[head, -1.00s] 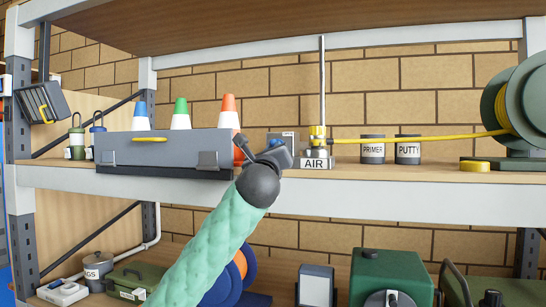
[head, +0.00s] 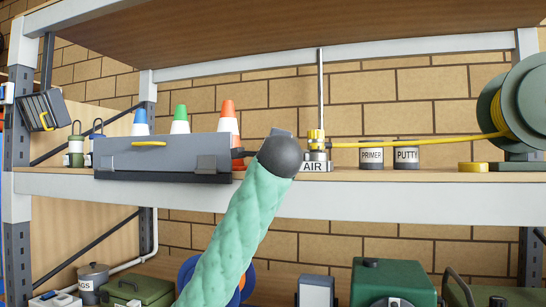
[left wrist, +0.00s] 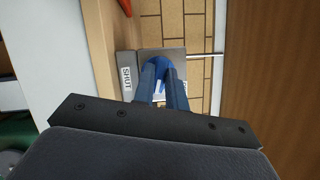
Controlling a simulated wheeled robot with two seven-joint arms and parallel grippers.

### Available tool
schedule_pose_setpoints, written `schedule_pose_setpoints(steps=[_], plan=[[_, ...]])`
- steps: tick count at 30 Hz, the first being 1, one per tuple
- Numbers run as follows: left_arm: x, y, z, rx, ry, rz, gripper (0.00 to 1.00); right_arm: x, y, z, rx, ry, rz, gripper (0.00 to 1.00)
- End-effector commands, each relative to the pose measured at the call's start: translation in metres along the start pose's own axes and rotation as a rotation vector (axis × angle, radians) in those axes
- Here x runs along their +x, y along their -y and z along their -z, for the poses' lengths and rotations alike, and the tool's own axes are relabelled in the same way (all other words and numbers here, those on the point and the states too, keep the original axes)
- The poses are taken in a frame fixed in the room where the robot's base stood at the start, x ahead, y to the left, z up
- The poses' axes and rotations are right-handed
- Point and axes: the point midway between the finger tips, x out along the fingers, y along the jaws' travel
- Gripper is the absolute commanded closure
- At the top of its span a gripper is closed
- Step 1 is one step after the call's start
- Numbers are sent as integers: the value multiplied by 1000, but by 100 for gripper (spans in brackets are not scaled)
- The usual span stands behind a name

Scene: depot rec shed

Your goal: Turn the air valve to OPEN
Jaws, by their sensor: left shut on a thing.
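In the head view my left gripper (head: 280,156) hides the valve, just left of the AIR label (head: 316,167). The handle's exact angle is hard to read, and no OPEN label is legible. My right gripper is not in view.
PRIMER (head: 371,155) and PUTTY (head: 406,155) tins are farther right, then a hose reel (head: 525,105). A grey bin (head: 160,155) and cones (head: 180,120) stand left.

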Motion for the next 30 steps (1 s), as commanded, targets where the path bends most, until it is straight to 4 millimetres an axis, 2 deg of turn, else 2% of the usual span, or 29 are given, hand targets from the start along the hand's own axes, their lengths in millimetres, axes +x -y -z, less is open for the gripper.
schedule_pose_setpoints(steps=[12,23,30], plan=[[0,0,0,-223,1,-93,100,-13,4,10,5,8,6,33],[0,0,0,-274,1,-115,100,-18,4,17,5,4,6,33],[0,0,0,-274,1,-116,100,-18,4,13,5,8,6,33]])
